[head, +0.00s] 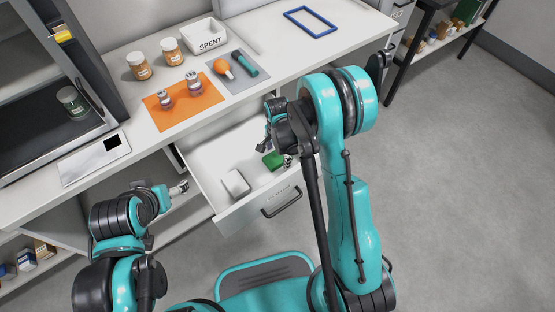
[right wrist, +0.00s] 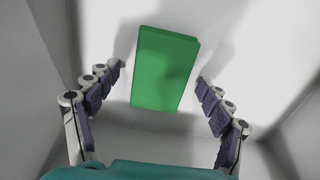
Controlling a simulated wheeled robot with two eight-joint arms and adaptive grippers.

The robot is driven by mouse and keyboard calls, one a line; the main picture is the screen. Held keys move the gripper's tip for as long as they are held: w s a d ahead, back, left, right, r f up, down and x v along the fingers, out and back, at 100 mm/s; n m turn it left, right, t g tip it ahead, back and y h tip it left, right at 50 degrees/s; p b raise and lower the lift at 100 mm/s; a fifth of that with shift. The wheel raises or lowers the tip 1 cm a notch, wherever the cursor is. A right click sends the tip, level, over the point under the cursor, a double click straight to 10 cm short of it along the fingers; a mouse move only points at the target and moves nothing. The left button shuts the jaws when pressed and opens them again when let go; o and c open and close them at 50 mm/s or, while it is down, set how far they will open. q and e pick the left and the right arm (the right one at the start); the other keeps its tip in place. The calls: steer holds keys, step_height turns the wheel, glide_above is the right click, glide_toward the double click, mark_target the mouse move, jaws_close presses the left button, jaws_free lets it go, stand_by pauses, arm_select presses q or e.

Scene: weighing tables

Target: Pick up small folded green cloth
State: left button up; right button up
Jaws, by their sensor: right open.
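The small folded green cloth (head: 272,160) lies in the open white drawer (head: 217,165) in the head view. In the right wrist view the cloth (right wrist: 165,68) lies flat on the drawer floor, between and just beyond my fingers. My right gripper (right wrist: 158,75) is open and empty, with one finger on each side of the cloth and apart from it. In the head view the right gripper (head: 275,150) is over the drawer, partly hidden by my arm. My left gripper (head: 180,188) is at the lower left, beside the drawer and away from the cloth; its jaw state is too small to read.
A white block (head: 235,183) lies in the drawer near its front wall. The counter above holds an orange mat (head: 184,112) with metal weights, amber jars (head: 139,66), a white SPENT tray (head: 204,38) and a blue frame (head: 311,21). The drawer walls surround the right gripper.

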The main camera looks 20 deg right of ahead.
steer(key=c, duration=1.1)
steer(key=shift+r, duration=0.15)
